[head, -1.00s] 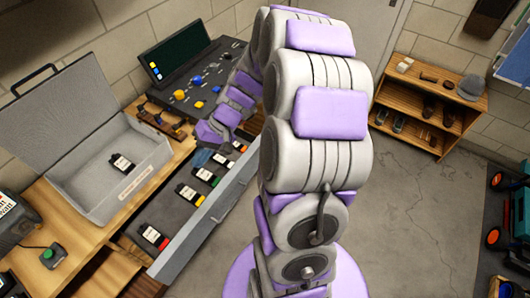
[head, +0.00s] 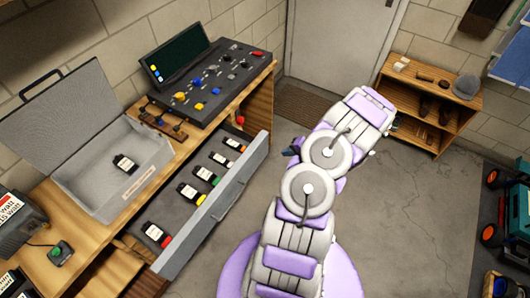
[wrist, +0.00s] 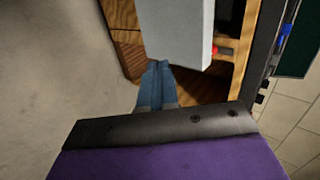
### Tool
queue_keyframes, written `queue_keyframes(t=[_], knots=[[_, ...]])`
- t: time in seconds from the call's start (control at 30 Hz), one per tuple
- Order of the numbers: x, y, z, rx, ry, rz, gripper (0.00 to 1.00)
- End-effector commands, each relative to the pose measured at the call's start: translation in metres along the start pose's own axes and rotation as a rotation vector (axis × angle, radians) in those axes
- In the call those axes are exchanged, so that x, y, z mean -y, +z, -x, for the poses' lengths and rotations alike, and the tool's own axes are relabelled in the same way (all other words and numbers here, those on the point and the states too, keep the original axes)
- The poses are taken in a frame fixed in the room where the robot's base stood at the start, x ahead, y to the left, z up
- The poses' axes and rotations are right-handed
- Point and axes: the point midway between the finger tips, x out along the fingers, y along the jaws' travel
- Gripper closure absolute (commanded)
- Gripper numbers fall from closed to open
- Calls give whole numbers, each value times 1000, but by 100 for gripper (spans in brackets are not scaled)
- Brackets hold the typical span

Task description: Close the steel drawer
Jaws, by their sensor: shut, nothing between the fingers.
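The steel drawer (head: 241,182) is pulled open from the wooden workbench in the head view. Several labelled bottles with coloured caps (head: 190,193) lie in it. My gripper (head: 291,149) is outside the drawer, to the right of its far end and apart from it in the head view; it is small and partly hidden by my arm there. In the wrist view my gripper (wrist: 159,66) shows blue fingers together with nothing between them. The drawer's grey panel (wrist: 177,30) appears just beyond the fingertips; I cannot tell whether they touch.
An open grey case (head: 95,205) with one bottle (head: 124,164) and a control panel (head: 215,80) stand on the workbench (head: 95,250). A wooden shelf (head: 425,125) stands by the far wall. The concrete floor (head: 420,215) right of my arm is clear.

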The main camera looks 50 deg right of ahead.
Motion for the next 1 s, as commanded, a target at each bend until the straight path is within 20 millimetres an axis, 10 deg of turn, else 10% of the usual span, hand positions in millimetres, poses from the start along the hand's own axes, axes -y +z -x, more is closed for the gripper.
queue_keyframes(t=[0.27,1.0], knots=[[-28,-8,-4,-36,15,-34,100],[-8,-13,-116,-35,12,-30,100]])
